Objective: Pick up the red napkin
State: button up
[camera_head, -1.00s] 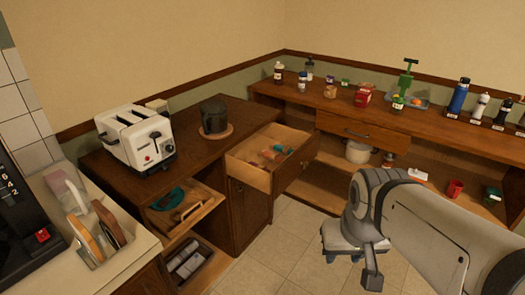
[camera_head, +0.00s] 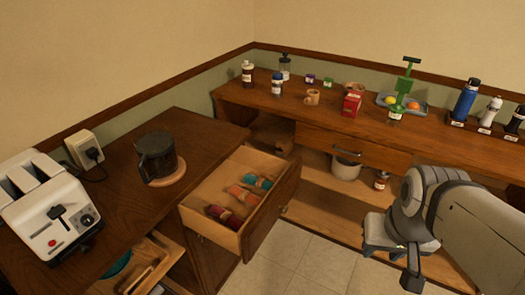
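Several rolled napkins lie in the open drawer of the left cabinet. The dark red napkin (camera_head: 225,216) is nearest the drawer's lower-left end, with an orange napkin (camera_head: 243,196) and a teal napkin (camera_head: 258,181) farther back. The drawer (camera_head: 270,212) is pulled well out, and its front stands toward the shelf unit. My gripper (camera_head: 393,262) is at the lower right, in front of the shelf unit and well to the right of the drawer. Its fingertips are not clear enough to tell whether it is open or shut.
A toaster (camera_head: 50,207) and a dark coffee pot (camera_head: 157,157) on a round mat stand on the left counter. A lower drawer (camera_head: 150,262) is also open. Bottles, a mug and a red box (camera_head: 351,104) stand on the back counter. Bare tiled floor (camera_head: 300,265) lies between drawer and arm.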

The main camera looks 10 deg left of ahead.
aim_at(225, 218)
jog(key=u, duration=0.15)
jog(key=i, duration=0.95)
jog(key=u, duration=0.5)
jog(key=k, duration=0.8)
jog(key=u, duration=0.2)
jog(key=i, duration=0.8)
jog(key=z, duration=0.1)
